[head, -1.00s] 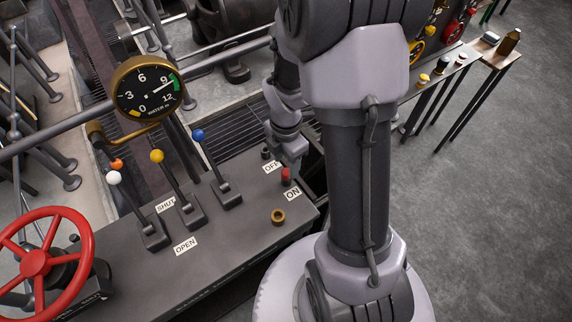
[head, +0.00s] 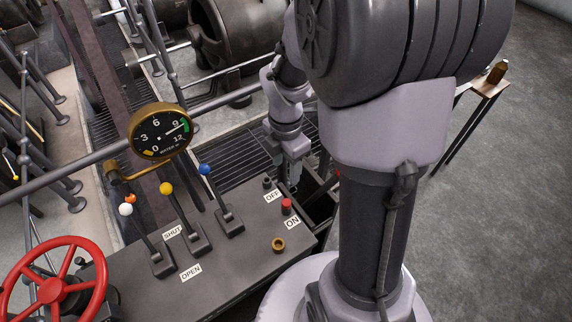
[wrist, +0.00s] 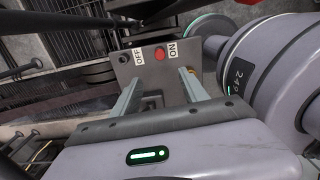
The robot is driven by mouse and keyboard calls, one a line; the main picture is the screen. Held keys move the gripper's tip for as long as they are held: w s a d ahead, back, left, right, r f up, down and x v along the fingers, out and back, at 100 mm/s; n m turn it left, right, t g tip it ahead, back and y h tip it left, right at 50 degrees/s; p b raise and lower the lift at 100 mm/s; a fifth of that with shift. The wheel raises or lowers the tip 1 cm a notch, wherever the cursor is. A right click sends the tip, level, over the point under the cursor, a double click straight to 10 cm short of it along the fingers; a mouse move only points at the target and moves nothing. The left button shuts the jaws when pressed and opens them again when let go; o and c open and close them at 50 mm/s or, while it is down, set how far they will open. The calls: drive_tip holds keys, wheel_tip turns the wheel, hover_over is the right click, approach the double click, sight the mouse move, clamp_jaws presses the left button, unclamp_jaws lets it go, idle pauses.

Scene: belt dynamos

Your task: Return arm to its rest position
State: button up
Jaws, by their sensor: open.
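My arm rises from its round base at the right of the head view and folds over toward the console. My gripper (head: 290,184) points down just behind the console's far right edge, close to the OFF label. In the wrist view my gripper (wrist: 161,88) has its two fingers apart with nothing between them. The red button (head: 287,206) stands between the OFF and ON labels, and the red button (wrist: 160,54) also shows beyond the fingers in the wrist view. The gripper is apart from the button.
The console (head: 232,275) carries a white-knobbed lever (head: 126,209), a yellow-knobbed lever (head: 166,188) and a blue-knobbed lever (head: 205,169). A red handwheel (head: 52,290) is at left. A round gauge (head: 160,133) stands behind. A small table (head: 489,88) is at far right, with open floor in front.

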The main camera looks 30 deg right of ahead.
drive_tip(key=s+a+r+m+t+y+b, duration=0.1)
drive_tip(key=s+a+r+m+t, duration=0.2)
drive_tip(key=m, duration=0.8)
drive_tip(key=s+a+r+m+t+y+b, duration=0.1)
drive_tip(key=s+a+r+m+t, duration=0.1)
drive_tip(key=s+a+r+m, duration=0.6)
drive_tip(key=a+r+m, duration=0.3)
drive_tip(key=m, duration=0.1)
drive_tip(key=shift+s+a+r+t, duration=0.15)
drive_tip(key=shift+a+r+t, duration=0.1)
drive_tip(key=shift+t, duration=0.15)
